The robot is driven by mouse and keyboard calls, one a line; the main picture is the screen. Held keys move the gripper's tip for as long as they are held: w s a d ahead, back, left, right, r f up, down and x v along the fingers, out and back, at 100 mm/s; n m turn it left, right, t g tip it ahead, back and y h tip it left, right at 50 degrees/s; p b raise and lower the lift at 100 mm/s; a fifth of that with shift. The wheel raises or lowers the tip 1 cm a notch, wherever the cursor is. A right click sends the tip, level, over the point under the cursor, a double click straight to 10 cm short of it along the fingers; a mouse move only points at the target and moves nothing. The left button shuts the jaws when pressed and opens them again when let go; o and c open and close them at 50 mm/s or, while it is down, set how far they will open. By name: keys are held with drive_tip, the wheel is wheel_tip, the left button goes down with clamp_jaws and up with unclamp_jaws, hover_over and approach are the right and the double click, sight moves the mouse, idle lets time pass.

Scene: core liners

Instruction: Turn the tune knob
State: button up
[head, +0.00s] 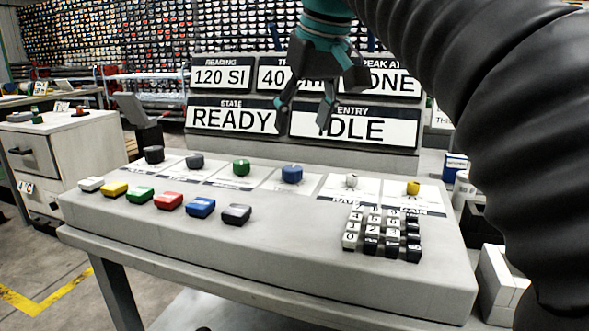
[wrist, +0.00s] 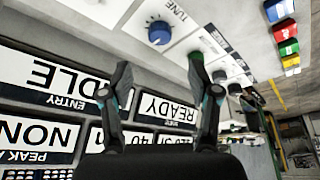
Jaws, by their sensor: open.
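The tune knob is a round blue knob (head: 291,174) on the sloped grey console, fourth from the left in the row of knobs. In the wrist view the blue knob (wrist: 158,32) shows upside down beside the printed word TUNE, with a small white mark on its top. My gripper (head: 301,128) is open and empty, fingers pointing down, in front of the display boards and above the knob row. In the wrist view my gripper (wrist: 159,64) has its fingertips spread apart, with the blue knob beyond the gap between them. Nothing touches the knob.
A green knob (head: 241,168) stands left of the blue one, and a white knob (head: 351,181) right. Coloured buttons (head: 169,201) and a keypad (head: 384,233) lie nearer the front edge. Display boards reading READY (head: 232,119) and IDLE (head: 352,128) rise behind.

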sight(293, 168)
drive_tip(key=b+x, duration=0.2)
drive_tip(key=x, duration=0.7)
drive_tip(key=shift+w+f, duration=0.1)
drive_tip(key=shift+f, duration=0.25)
drive_tip(key=c, duration=1.2)
